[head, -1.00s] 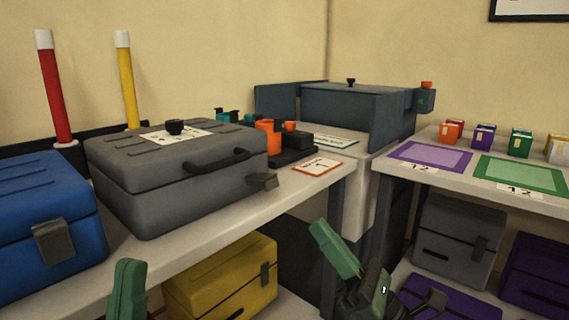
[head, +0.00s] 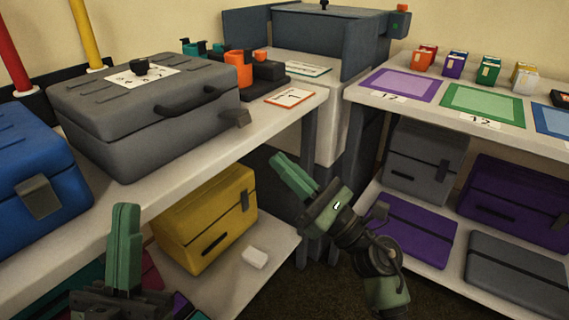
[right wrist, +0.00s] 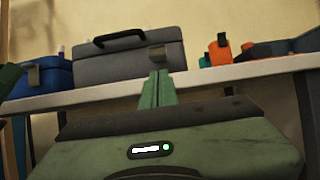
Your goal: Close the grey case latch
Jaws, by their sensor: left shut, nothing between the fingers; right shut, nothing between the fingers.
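The grey case (head: 135,145) stands on the left table with its lid down; it also shows in the right wrist view (right wrist: 120,68). Its latch (head: 235,120) is at the front right and sticks outward from the case; it shows in the right wrist view (right wrist: 157,54) just above my fingertips. My right gripper (head: 280,160) is shut and empty, in front of the table and to the right of and lower than the latch, apart from it in the head view. My left gripper (head: 125,210) is shut and empty, in front of the table at lower left.
A blue case (head: 35,170) stands left of the grey case. An orange cup (head: 238,70) and a card (head: 290,97) lie to its right. The table's front edge (head: 150,208) lies between my grippers and the case. A yellow case (head: 205,215) sits on the shelf below.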

